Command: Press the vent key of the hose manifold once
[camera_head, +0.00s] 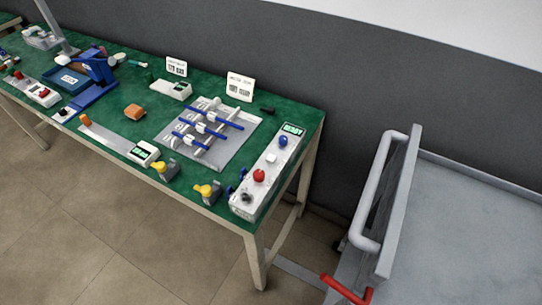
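A grey plate (238,157) with white fittings and several blue rods or hoses lies on the green table; it looks like the hose manifold. A light grey control box (265,177) stands to its right at the table's right end. The box carries a small lit display (292,129), a blue knob (283,141), a white square key (271,159), a red button (258,175) and a dark knob (247,196). Labels are too small to read, so I cannot tell which is the vent key. Neither of my grippers is in view.
The green table (196,194) runs along a grey wall. A grey cart (480,230) with a pipe handle (374,195) stands at right. Tiled floor in front is clear.

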